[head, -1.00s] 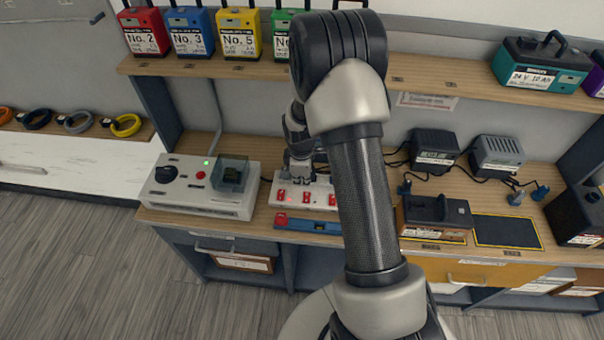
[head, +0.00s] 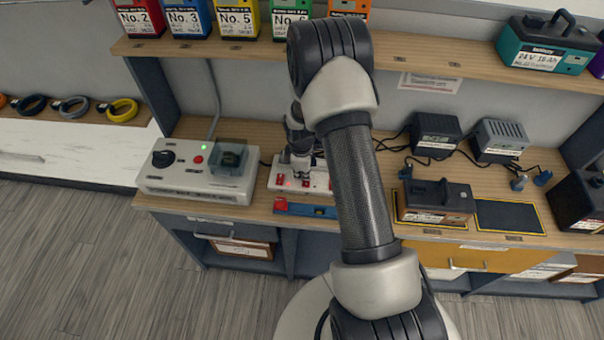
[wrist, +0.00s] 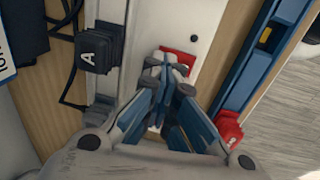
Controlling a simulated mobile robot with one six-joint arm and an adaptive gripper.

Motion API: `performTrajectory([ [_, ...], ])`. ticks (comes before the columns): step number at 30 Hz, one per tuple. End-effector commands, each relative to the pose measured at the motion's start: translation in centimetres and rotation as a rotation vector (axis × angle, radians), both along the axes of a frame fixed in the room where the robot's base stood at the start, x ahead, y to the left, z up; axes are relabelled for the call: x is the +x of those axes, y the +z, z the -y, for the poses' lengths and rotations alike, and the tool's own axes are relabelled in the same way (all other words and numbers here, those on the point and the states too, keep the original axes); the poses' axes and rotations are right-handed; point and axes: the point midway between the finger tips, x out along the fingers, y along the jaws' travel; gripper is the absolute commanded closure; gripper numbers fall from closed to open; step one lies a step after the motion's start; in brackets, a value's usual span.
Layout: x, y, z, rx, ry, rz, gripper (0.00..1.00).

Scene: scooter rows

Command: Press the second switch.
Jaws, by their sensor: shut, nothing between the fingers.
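The white switch strip (head: 273,187) lies on the bench in the head view, with a row of red switches on top. The first switch (head: 280,178) shows at its left end. My gripper (head: 304,178) points down over the second switch, hiding part of it. In the wrist view, my gripper (wrist: 171,68) is shut and empty, its fingertips at a red switch (wrist: 180,58) on the white strip (wrist: 203,22). Whether the tips touch the switch cannot be told.
A blue bar with a red end (head: 281,205) lies in front of the strip. A black plug marked A (wrist: 95,48) is close by at the back. A shelf (head: 415,67) runs above.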

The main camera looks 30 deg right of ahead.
Motion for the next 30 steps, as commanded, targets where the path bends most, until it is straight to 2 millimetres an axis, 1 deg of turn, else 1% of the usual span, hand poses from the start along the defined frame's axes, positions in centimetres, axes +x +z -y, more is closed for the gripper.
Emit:
performTrajectory([
  [8,-0.3,-0.1,-0.1,0.001,0.0,-0.003,1.0],
  [18,-1.6,0.1,-0.9,0.002,0.001,-0.007,1.0],
  [27,-1.5,0.2,-0.9,0.001,0.0,-0.003,1.0],
  [30,-1.4,0.7,-1.1,0.0,0.0,-0.002,1.0],
])
